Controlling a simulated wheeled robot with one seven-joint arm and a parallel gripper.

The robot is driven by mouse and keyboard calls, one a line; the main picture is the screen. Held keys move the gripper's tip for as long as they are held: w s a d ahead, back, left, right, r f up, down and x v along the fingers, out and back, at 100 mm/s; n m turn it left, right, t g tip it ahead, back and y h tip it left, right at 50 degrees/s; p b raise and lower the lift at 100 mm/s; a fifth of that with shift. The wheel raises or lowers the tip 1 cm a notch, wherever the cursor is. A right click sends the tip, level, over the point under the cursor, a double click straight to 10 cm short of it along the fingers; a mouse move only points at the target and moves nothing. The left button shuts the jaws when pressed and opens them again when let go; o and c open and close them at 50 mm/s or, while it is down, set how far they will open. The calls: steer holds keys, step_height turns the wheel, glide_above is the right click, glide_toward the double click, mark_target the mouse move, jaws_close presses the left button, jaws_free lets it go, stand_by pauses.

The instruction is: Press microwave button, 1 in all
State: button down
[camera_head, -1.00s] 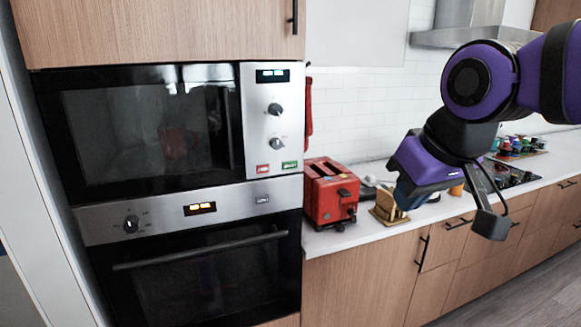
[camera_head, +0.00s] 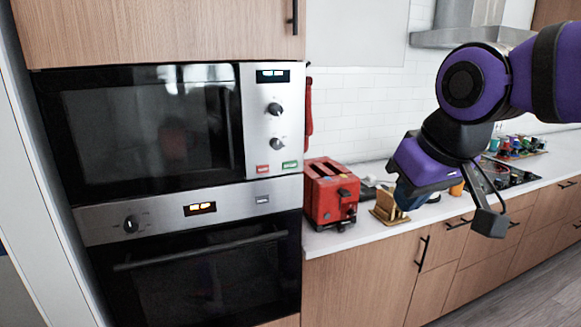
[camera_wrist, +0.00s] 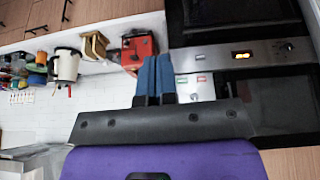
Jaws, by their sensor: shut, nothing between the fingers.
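The microwave (camera_head: 150,128) is built into the wooden cabinet at the left of the head view, with its dark door shut. Its silver control panel (camera_head: 257,122) has a lit display, two knobs, a red button (camera_head: 263,169) at the lower left and a green button (camera_head: 290,165) at the lower right. In the wrist view the red button (camera_wrist: 201,79) and green button (camera_wrist: 182,80) show just right of the fingers. My gripper (camera_wrist: 155,60) has its blue fingers together and empty. In the head view my gripper (camera_head: 402,194) is right of the microwave, apart from it, over the counter.
An oven (camera_head: 205,270) with a lit display sits below the microwave. A red toaster (camera_head: 330,192) and a wooden holder (camera_head: 388,208) stand on the white counter (camera_head: 340,238) to the right. A cooktop and several colorful items lie farther back.

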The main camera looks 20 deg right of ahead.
mark_target(290, 165)
steer(key=w+d+f+n+g+h, duration=0.1)
steer(key=w+d+f+n+h, duration=0.25)
steer(key=w, duration=0.25)
steer(key=w+d+f+n+g+h, duration=0.1)
steer(key=w+d+f+n+h, duration=0.15)
steer(key=w+h, duration=0.35)
steer(key=w+a+f+n+t, duration=0.2)
steer(key=w+a+n+t, duration=0.2)
steer(key=w, duration=0.3)
steer(key=w+a+f+n+t, duration=0.1)
steer(key=w+a+n+t, duration=0.3)
steer(key=w, duration=0.4)
steer(key=shift+a+f+n+h, duration=0.35)
steer(key=shift+a+n+h, duration=0.15)
steer(key=shift+n, duration=0.2)
steer(key=shift+w, duration=4.45)
steer(key=shift+w, duration=0.4)
